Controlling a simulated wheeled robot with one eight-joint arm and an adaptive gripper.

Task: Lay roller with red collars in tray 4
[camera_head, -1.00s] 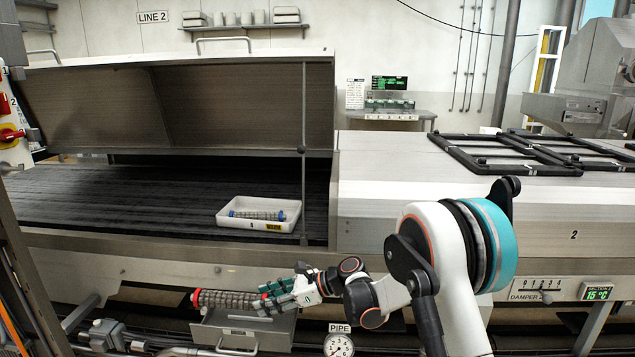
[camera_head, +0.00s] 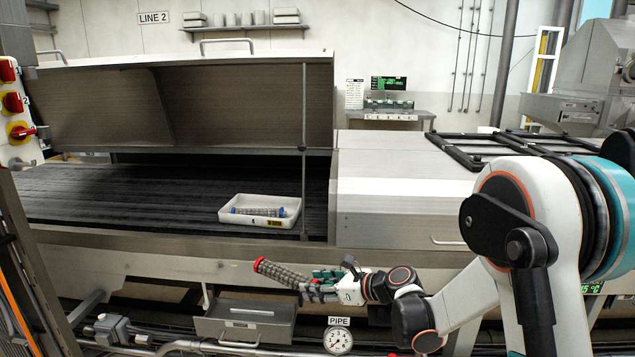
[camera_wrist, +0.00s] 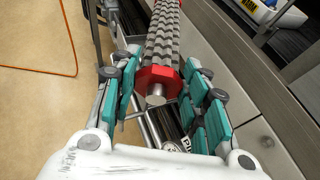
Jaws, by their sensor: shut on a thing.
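The roller with red collars (camera_head: 283,273) is a dark, ribbed bar held in my gripper (camera_head: 322,284), in front of the dryer's lower side. Its far red collar (camera_head: 258,264) points left and slightly up. In the wrist view, my gripper (camera_wrist: 165,105) has its teal finger pads on both sides of the near red collar (camera_wrist: 158,80). A white tray (camera_head: 290,218) stands on the dark bed under the raised hood, with a yellow label on its front. A roller with blue ends (camera_head: 258,211) lies in it. The tray's number is too small to read surely.
The dryer's front ledge (camera_head: 150,247) lies between my gripper and the dark bed (camera_head: 110,197). A thin upright rod (camera_head: 304,130) stands just right of the tray. A grey drawer box (camera_head: 245,320) and a pipe gauge (camera_head: 338,340) are below. An orange cable (camera_wrist: 65,70) crosses the floor.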

